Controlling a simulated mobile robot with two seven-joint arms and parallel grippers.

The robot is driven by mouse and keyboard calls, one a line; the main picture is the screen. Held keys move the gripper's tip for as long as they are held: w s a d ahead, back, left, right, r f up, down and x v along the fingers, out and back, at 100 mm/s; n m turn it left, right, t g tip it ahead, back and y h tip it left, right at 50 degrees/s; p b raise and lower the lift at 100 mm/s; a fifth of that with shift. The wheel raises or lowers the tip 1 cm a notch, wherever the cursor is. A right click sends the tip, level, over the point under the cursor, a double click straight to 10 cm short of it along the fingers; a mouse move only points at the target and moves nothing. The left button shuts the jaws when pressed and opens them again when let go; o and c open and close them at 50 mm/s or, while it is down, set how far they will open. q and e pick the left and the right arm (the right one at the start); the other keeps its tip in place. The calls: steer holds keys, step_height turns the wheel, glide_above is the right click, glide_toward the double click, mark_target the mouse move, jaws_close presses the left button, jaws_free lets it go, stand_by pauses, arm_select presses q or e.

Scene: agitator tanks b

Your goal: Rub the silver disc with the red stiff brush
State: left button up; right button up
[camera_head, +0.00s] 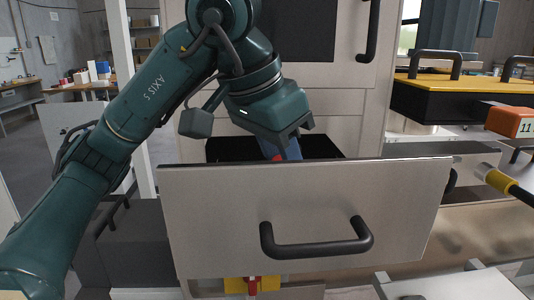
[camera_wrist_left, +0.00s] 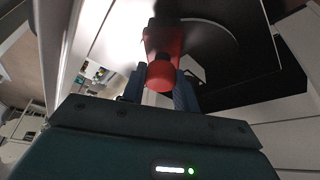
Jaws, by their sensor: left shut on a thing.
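My left gripper (camera_head: 284,150) reaches down into the open drawer (camera_head: 310,200), with its blue fingers partly hidden behind the drawer front. In the left wrist view the gripper (camera_wrist_left: 158,88) is shut on the red brush (camera_wrist_left: 165,50), which points away from the palm. A bit of red also shows between the fingers in the head view. Beyond the brush, the wrist view shows a rounded outline on a dark surface and a bright white area beside it. I cannot make out the silver disc for certain, or whether the brush touches anything. My right gripper is not in view.
The grey drawer front with its black handle (camera_head: 316,248) stands between the head camera and the gripper. A cabinet (camera_head: 345,100) rises behind. At right are a black case with a yellow top (camera_head: 445,88), an orange block (camera_head: 510,121) and a yellow-banded tool (camera_head: 500,181).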

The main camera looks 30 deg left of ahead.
arm_select(q)
steer(key=shift+w+d+f+p, duration=0.1)
steer(key=shift+w+d+p, duration=0.2)
steer(key=shift+w+d, duration=0.4)
steer(key=shift+w+d+f+p, duration=0.1)
steer(key=shift+w+d+p, duration=0.25)
steer(key=shift+d, duration=0.55)
steer(key=shift+w+d+r, duration=0.15)
steer(key=shift+w+d, duration=0.05)
steer(key=shift+d, duration=0.1)
steer(key=shift+w+d+r+p, duration=0.1)
steer(key=shift+w+d+p, duration=0.45)
steer(key=shift+w+d, duration=0.35)
steer(key=shift+s, duration=0.15)
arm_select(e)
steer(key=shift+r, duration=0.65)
